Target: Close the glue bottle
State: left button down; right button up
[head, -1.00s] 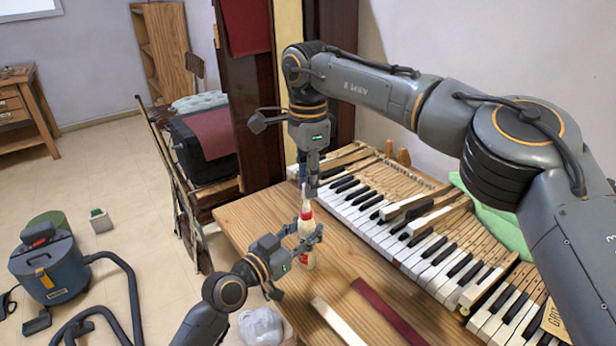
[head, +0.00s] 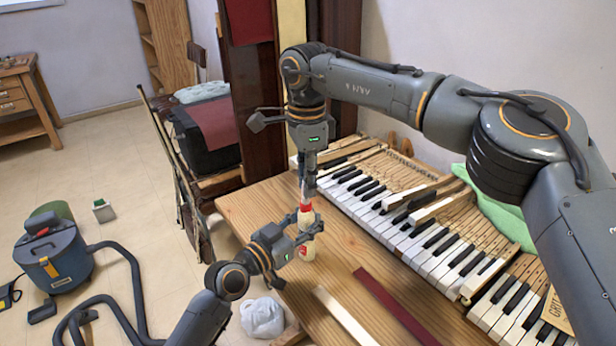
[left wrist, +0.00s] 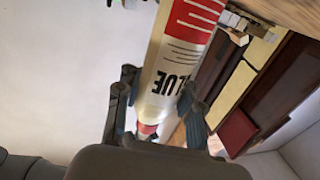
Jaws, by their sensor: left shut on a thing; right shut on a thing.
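The glue bottle (head: 305,245) is white with red bands and stands upright above the tabletop's near left part. My left gripper (head: 308,229) is shut around its body. In the left wrist view, the bottle (left wrist: 178,55) shows the word GLUE upside down, between the fingers of my left gripper (left wrist: 158,108). A red collar (left wrist: 147,129) shows at its top end. My right gripper (head: 306,195) points down directly over the bottle's red top (head: 306,208) and is shut on a small part, apparently the cap. The fingers hide most of it, so I cannot tell whether it touches the nozzle.
The wooden table (head: 250,205) carries piano keys (head: 400,235) to the right. A dark red strip (head: 398,307) and a pale strip (head: 345,318) lie near its front. A plastic bag (head: 262,318) is below its left edge. A vacuum cleaner (head: 55,262) stands on the floor.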

jog(key=shift+s+a+f+m+t+h, duration=0.15)
jog(key=shift+f+m+h, duration=0.1)
jog(key=shift+f, duration=0.2)
jog(key=shift+s+a+f+m+t+h, duration=0.15)
jog(key=shift+f+h, duration=0.1)
jog(key=shift+f, duration=0.15)
dwell(0.4)
jog(key=shift+w+d, duration=0.1)
jog(key=shift+w, duration=0.05)
